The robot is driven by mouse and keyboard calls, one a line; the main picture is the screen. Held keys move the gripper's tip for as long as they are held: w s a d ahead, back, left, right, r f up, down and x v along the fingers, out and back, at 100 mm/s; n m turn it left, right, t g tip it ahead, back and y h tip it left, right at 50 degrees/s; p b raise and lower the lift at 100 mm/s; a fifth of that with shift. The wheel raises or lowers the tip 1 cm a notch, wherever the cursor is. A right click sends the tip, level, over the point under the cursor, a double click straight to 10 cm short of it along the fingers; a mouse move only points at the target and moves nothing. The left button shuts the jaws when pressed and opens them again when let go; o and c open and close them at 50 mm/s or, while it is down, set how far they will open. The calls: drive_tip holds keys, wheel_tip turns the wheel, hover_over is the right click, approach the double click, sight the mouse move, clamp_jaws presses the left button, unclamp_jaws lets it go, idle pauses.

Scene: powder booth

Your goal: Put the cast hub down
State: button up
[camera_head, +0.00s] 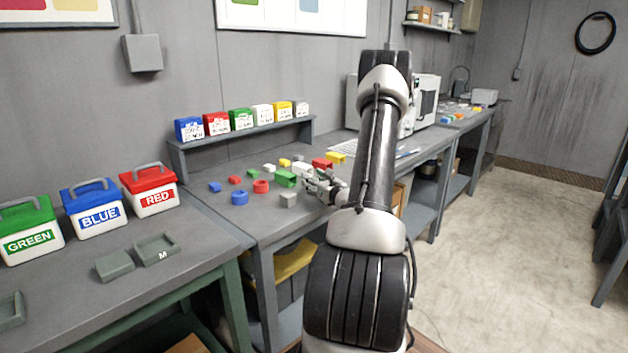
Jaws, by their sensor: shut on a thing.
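My gripper (322,186) is low over the back table, among the small coloured parts, at the end of my arm.
Several red, blue, yellow and white parts lie around on the table (245,225). Coloured boxes stand on a raised shelf (243,139) behind. The nearer table holds green, blue (96,208) and red (150,190) lidded boxes and grey trays (156,249). The table's front left is clear.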

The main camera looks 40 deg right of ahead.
drive_tip(key=o, duration=1.2)
drive_tip(key=shift+f, duration=0.1)
